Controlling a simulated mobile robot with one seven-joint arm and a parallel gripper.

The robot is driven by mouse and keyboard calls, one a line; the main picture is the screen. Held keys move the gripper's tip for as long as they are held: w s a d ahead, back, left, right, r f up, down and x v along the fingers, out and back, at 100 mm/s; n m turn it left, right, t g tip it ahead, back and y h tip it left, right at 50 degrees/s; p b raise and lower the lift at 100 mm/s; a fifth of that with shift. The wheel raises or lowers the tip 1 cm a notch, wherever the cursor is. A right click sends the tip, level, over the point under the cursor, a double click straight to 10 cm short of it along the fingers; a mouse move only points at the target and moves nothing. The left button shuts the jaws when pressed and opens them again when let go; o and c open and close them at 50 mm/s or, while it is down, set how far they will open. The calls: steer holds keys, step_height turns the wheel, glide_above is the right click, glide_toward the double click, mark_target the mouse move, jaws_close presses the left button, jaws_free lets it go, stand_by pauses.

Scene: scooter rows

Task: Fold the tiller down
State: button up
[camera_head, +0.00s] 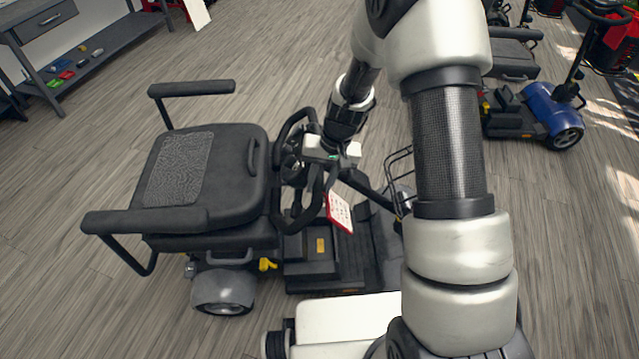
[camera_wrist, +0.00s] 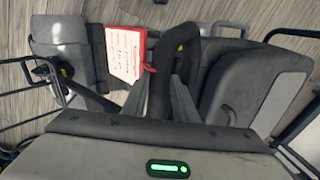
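The scooter's black tiller (camera_head: 369,187) leans from the front of the scooter toward the seat (camera_head: 240,180). Its looped handlebar (camera_head: 303,219) is close to the seat's front edge. My gripper (camera_head: 320,172) is at the handlebar. In the wrist view, the fingers of my gripper (camera_wrist: 160,88) lie on both sides of a dark handlebar bar (camera_wrist: 161,92), and they look shut on it. The seat (camera_wrist: 245,85) is to the right there. A red-edged white tag (camera_head: 340,211) hangs beside the handlebar and also shows in the wrist view (camera_wrist: 127,55).
A wire basket (camera_head: 400,178) is at the scooter's front, partly behind my arm. The seat has armrests (camera_head: 145,221) on both sides. A blue scooter (camera_head: 545,110) stands at the right, and a grey workbench (camera_head: 95,50) at the upper left. The wooden floor between is clear.

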jaws_close()
steer(key=shift+d+r+p, duration=0.35)
steer(key=shift+d+r, duration=0.65)
steer(key=shift+d, duration=0.25)
steer(key=o, duration=0.5)
jaws_free()
steer(key=shift+o, duration=0.2)
steer(key=p+v, duration=0.3)
steer(key=v, duration=1.4)
steer(key=shift+r, duration=0.2)
steer(key=shift+a, duration=0.15)
